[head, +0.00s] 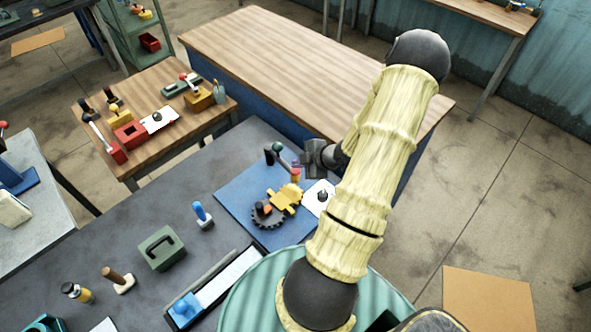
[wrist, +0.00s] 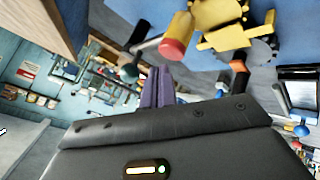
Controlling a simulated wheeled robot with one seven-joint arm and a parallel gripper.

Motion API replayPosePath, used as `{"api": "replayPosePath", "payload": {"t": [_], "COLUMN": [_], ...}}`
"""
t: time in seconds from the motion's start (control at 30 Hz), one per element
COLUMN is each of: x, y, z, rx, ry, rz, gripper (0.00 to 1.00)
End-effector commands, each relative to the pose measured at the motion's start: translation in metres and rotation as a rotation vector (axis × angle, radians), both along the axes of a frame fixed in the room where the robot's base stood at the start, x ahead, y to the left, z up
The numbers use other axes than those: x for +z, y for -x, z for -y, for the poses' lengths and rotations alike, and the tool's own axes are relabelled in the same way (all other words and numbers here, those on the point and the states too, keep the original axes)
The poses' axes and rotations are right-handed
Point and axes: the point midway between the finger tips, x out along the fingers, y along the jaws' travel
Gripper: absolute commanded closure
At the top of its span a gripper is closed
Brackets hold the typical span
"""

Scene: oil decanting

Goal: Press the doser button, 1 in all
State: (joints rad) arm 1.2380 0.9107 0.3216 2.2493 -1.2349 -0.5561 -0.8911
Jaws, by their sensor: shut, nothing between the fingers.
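My gripper (head: 297,164) is shut and empty over the blue mat (head: 235,192); its purple fingers also show pressed together in the wrist view (wrist: 156,92). A post with a red end and yellow body (head: 295,175) is just below the fingertips in the head view. In the wrist view this red-ended post (wrist: 178,38) is beside the fingers, with a small gap in the picture; contact cannot be told. A yellow block (head: 285,197) and a dark toothed wheel (head: 267,214) are on the mat. Which part is the doser button is not clear.
A dark-green ball knob (head: 277,147) on a lever is close left of the fingers. A white plate with a black knob (head: 322,196) is partly behind my arm. A blue-handled stamp (head: 201,214) and green box (head: 162,248) stand left. The wooden bench (head: 290,60) behind is clear.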

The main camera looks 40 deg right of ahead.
Motion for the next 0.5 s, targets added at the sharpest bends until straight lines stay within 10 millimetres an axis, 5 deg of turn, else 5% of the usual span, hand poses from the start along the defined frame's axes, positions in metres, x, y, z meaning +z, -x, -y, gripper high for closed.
{"api": "replayPosePath", "payload": {"t": [0.5], "x": [-0.0080], "y": [0.0002], "z": [0.0000], "rx": [0.000], "ry": [0.000], "rz": [0.000], "gripper": [1.00]}}
